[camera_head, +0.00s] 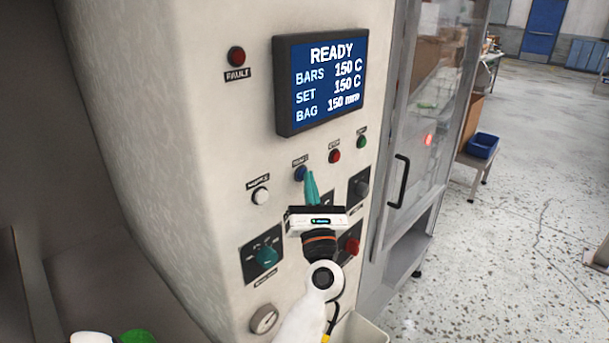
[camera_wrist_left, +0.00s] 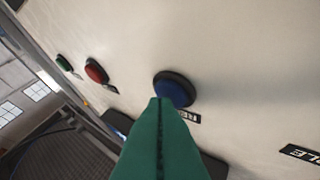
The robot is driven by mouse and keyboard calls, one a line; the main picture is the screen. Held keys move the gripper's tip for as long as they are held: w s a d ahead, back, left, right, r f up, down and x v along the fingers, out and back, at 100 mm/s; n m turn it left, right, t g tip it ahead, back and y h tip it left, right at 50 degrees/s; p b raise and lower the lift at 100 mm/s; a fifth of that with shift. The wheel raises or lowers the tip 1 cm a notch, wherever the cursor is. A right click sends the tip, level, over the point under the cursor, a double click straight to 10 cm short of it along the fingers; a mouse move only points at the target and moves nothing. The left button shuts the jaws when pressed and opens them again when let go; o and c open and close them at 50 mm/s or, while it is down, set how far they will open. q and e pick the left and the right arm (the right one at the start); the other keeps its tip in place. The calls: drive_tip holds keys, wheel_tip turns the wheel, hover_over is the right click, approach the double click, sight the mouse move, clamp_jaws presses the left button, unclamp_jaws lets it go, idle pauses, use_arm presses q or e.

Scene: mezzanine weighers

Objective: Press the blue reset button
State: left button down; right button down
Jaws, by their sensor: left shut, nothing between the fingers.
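The blue reset button (camera_head: 300,174) sits on the cream machine panel, below the display, with a small dark label above it. In the left wrist view the blue button (camera_wrist_left: 174,90) stands in a dark collar. My left gripper (camera_head: 311,178) has teal fingers, shut and empty, with the tips close beside the blue button. In the left wrist view the fingertips (camera_wrist_left: 160,100) overlap the button's lower edge. I cannot tell whether they touch it. My right gripper is not in view.
A red button (camera_head: 335,156) and a green button (camera_head: 362,142) sit right of the blue one. A white button (camera_head: 260,196) is to its left. A teal selector knob (camera_head: 266,256) and a red knob (camera_head: 352,246) are lower. The display (camera_head: 325,85) reads READY.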

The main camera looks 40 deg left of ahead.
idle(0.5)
use_arm(q)
drive_tip(key=shift+s+d, duration=0.1)
drive_tip(key=shift+d, duration=0.65)
drive_tip(key=shift+d, duration=0.1)
drive_tip(key=d+b, duration=0.1)
drive_tip(key=d, duration=0.3)
drive_tip(key=shift+s+d+b, duration=0.15)
drive_tip(key=shift+d+b, duration=0.2)
drive_tip(key=shift+d, duration=0.05)
idle(0.4)
